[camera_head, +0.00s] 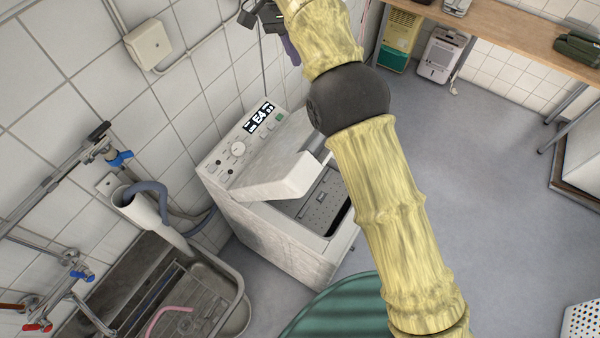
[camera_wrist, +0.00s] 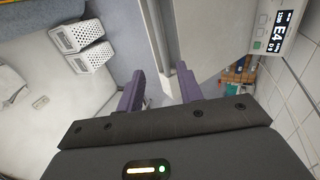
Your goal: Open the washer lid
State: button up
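The white top-loading washer (camera_head: 265,225) stands against the tiled wall at the middle of the head view. Its lid (camera_head: 285,178) is partly raised and tilted, with the dark opening and metal drum (camera_head: 322,205) showing beneath. The control panel (camera_head: 238,148) has a lit display, which also shows at the upper right of the wrist view (camera_wrist: 280,30). My gripper (camera_wrist: 159,70) has its two purple fingers apart, with nothing visibly held between them. In the head view my gripper (camera_head: 290,48) is above and beyond the washer, partly hidden by my arm, apart from the lid.
A metal sink (camera_head: 190,300) with taps and a grey hose stands left of the washer. A green ribbed object (camera_head: 340,310) is in front. A wooden bench (camera_head: 500,28) is at the upper right. White baskets (camera_wrist: 85,45) show in the wrist view.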

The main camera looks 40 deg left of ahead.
jog(key=shift+a, duration=0.2)
